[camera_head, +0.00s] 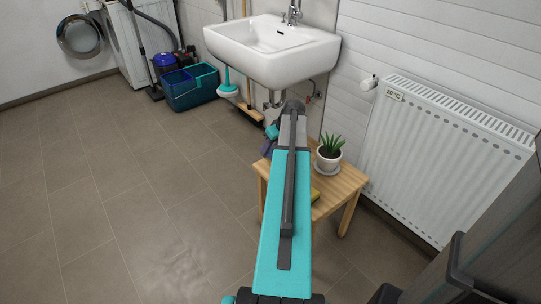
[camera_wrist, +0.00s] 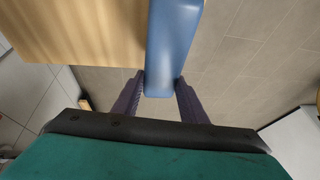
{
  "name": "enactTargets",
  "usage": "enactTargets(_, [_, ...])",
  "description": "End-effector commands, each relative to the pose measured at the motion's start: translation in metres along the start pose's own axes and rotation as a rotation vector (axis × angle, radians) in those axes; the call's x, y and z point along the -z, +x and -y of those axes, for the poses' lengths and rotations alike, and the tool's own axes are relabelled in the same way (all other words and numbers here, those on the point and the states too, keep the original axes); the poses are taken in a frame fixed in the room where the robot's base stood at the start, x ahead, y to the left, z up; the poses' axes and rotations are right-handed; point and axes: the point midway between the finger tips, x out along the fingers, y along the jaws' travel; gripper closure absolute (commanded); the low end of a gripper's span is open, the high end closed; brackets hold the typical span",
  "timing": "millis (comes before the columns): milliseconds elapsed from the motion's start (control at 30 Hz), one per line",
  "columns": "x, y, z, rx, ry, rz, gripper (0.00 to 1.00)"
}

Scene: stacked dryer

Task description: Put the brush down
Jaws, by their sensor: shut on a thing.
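My gripper (camera_wrist: 160,79) is shut on a smooth blue piece, seemingly the brush (camera_wrist: 172,45), between its two dark purple fingers in the wrist view. The blue piece runs from the fingers up past the top of the picture, so its far end is cut off. It lies along the right edge of the wooden tabletop (camera_wrist: 75,30) in that view; whether it touches the wood I cannot tell. In the head view, my gripper (camera_head: 268,147) is at the far left corner of the small wooden table (camera_head: 341,186), partly hidden by my arm. The brush cannot be made out there.
A potted plant (camera_head: 329,154) stands on the table, and a yellow item (camera_head: 314,194) shows beside my arm. The white sink (camera_head: 272,48) is behind, a radiator (camera_head: 440,150) right. Blue buckets (camera_head: 190,85) stand at the back. The floor at left is clear.

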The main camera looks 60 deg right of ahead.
Motion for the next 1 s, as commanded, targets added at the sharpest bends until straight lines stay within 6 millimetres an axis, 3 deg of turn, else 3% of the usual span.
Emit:
enactTargets(333, [-0.013,0.030,-0.004,0.001,0.000,0.001,0.97])
enactTargets(800, [-0.014,0.034,-0.004,0.000,-0.001,0.000,0.97])
enactTargets(833, [-0.014,0.034,-0.004,0.000,-0.001,0.000,0.58])
enactTargets(933, [-0.014,0.034,-0.004,0.000,-0.001,0.000,0.43])
enactTargets(1000, [-0.014,0.034,-0.004,0.000,-0.001,0.000,0.43])
